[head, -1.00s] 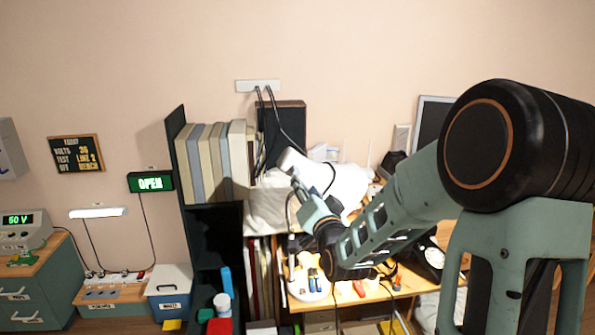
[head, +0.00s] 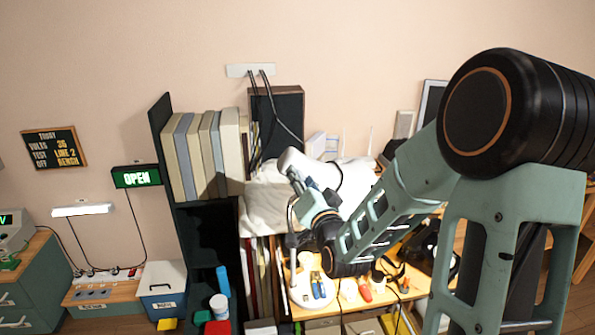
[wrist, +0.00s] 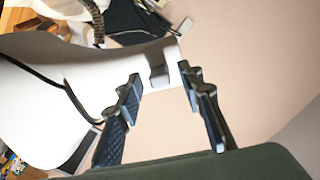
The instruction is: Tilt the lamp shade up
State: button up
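The lamp's white shade (head: 297,161) shows in the head view just beyond my gripper, in front of the dark speaker. Its thin curved metal stem (head: 291,222) rises beside my wrist from a round white base (head: 296,295) on the desk. In the wrist view a large white curved surface (wrist: 85,95), seemingly the shade, fills the left, with a small grey tab (wrist: 158,76) at its edge. My gripper (wrist: 161,78) is open, a finger on either side of the tab. I cannot tell whether they touch it. In the head view my gripper (head: 303,184) is partly hidden.
A dark bookcase (head: 206,255) with a row of binders (head: 208,155) stands close to the left. A pale cloth-like mass (head: 268,205) lies behind my gripper. Pliers (head: 318,287) and other small tools are on the desk below. Dark cords hang by the speaker (head: 283,115).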

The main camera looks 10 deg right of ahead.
jog(key=shift+w, duration=0.2)
grip_shut()
dwell(0.3)
